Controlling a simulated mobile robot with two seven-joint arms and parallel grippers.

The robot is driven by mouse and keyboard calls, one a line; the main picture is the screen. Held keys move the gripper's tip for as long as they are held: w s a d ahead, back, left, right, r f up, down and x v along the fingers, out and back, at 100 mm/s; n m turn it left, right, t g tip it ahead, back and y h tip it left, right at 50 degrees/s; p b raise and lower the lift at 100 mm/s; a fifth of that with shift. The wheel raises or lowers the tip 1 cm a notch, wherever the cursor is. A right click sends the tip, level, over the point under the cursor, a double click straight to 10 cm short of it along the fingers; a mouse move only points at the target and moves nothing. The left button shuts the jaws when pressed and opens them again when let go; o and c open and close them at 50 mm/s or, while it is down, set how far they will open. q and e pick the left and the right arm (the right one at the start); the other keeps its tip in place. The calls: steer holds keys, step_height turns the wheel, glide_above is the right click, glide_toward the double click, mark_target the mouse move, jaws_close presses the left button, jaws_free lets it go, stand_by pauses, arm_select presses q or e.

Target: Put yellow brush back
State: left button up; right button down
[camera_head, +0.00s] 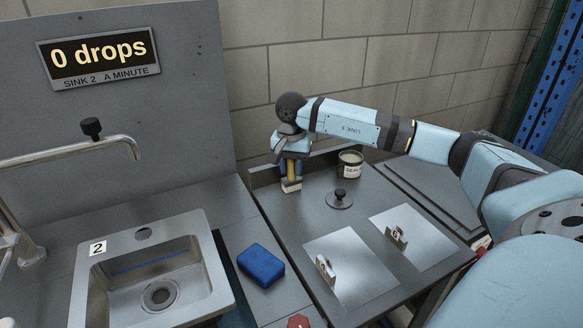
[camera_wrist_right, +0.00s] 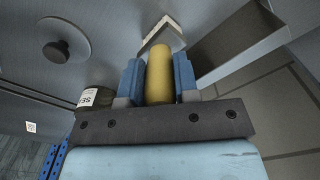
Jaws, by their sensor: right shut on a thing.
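My right gripper (camera_head: 291,172) points down over the back left corner of the grey worktop (camera_head: 305,222). It is shut on the yellow brush (camera_head: 291,174), whose pale head (camera_head: 291,187) shows below the fingers. In the right wrist view the yellow handle (camera_wrist_right: 159,76) sits between the two blue fingertips, with the pale head beyond it. The brush looks roughly upright, close to the worktop; I cannot tell whether it touches it. My left gripper is not in view.
A labelled jar (camera_head: 351,166) and a knobbed round lid (camera_head: 339,201) stand just right of the brush. A raised edge runs behind. Two plates with tags (camera_head: 327,268) lie in front. A blue sponge (camera_head: 261,266) lies beside the sink (camera_head: 207,262).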

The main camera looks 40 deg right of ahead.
steer(key=shift+f, duration=0.2)
steer(key=c, duration=0.9)
jaws_free()
steer(key=shift+o, duration=0.2)
step_height(320, 180, up, 12)
steer(key=shift+r+p, duration=0.2)
steer(key=shift+p, duration=0.3)
